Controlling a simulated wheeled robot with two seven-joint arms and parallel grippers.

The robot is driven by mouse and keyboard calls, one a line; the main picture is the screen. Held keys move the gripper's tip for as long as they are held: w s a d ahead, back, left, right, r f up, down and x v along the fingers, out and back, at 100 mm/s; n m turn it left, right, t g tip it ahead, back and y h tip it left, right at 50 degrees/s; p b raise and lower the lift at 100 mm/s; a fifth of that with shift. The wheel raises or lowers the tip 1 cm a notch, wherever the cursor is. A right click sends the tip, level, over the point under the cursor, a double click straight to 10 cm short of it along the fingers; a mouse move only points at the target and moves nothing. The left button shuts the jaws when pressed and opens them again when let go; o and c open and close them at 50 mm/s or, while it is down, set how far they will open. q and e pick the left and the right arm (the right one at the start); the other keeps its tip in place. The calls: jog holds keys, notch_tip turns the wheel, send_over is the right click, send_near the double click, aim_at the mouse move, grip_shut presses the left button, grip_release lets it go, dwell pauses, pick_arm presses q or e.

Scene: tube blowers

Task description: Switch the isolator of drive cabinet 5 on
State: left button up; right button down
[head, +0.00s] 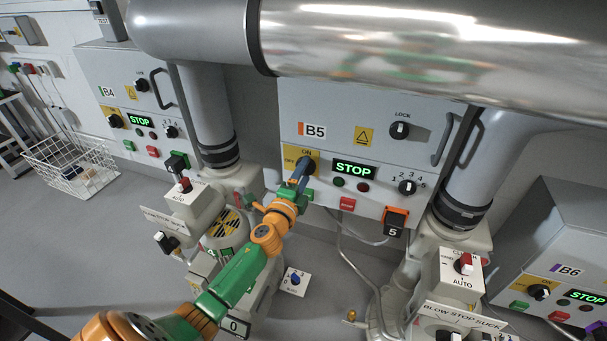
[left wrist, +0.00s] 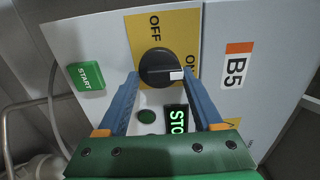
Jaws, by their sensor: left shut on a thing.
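Drive cabinet B5 (head: 375,100) stands in the middle of the head view, with a green-lit STOP display (head: 353,169). Its isolator is a black rotary knob (left wrist: 160,67) on a yellow plate (left wrist: 133,45) marked OFF and ON. In the left wrist view the knob's white mark lies at its right end, on the ON side. My left gripper (head: 301,176) is at the plate, its blue fingers (left wrist: 162,76) closed on the knob from both sides. In the head view the fingers mostly hide the knob. My right gripper is not in view.
B5 also has a LOCK knob (head: 400,130), a numbered selector (head: 407,187), a red button (head: 347,204) and a green START button (left wrist: 86,76). Cabinets B4 (head: 120,65) and B6 (head: 570,245) stand at the sides. A large metal pipe (head: 420,40) crosses above.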

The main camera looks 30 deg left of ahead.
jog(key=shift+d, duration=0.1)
pick_arm(q)
jog(key=o, duration=1.1)
jog(key=shift+o, duration=1.3)
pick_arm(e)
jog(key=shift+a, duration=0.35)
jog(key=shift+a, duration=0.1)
pick_arm(q)
jog(key=shift+s+d, duration=0.1)
jog(key=shift+s, duration=0.25)
jog(key=p+v, duration=0.1)
jog(key=v, duration=0.5)
jog(key=shift+s, duration=0.25)
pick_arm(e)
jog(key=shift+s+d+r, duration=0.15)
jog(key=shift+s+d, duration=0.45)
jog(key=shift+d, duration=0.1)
